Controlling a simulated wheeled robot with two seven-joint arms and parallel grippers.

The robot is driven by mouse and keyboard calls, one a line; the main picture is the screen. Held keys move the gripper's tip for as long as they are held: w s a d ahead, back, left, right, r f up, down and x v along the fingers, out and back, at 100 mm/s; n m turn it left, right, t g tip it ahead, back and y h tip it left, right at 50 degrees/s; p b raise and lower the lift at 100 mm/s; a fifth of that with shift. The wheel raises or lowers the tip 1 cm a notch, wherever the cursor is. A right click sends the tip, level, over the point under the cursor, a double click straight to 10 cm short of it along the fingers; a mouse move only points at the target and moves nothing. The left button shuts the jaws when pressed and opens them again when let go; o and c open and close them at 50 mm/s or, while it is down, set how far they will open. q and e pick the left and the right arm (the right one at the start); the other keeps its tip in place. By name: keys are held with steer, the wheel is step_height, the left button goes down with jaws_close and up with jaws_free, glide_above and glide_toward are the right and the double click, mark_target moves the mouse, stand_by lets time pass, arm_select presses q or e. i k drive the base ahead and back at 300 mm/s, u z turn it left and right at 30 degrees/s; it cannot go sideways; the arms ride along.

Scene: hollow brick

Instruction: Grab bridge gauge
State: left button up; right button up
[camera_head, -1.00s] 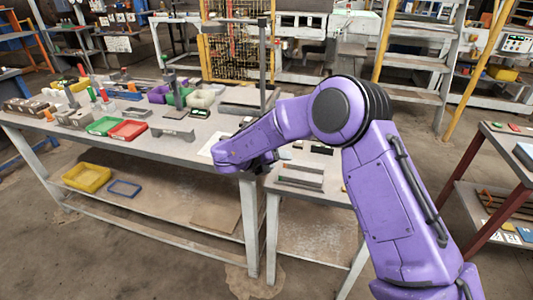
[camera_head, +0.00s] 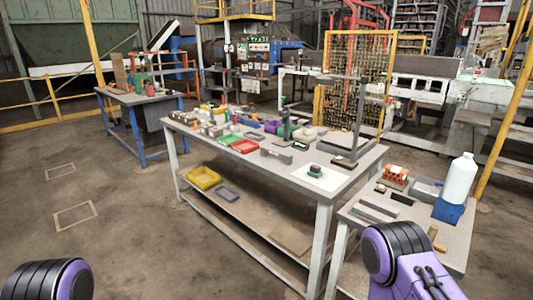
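A small grey bridge-shaped piece (camera_head: 277,156) stands on the long grey workbench (camera_head: 352,168), right of the red tray. It looks like the bridge gauge, but it is too small to be sure. Neither of my grippers is in view. Only a purple joint of my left arm shows at the bottom left. Part of my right arm shows at the bottom right, in front of the small side table (camera_head: 450,255). Both are apart from the grey piece.
The bench also holds a red tray (camera_head: 244,146), a green tray (camera_head: 229,138) and a dark green object (camera_head: 315,171) on a white sheet. The side table holds an orange hollow brick (camera_head: 395,175) and a white bottle (camera_head: 460,179). The floor at left is clear.

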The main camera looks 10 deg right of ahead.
mark_target(265, 151)
steer(key=u, duration=0.7)
steer(key=i, duration=1.2)
steer(key=z, duration=0.5)
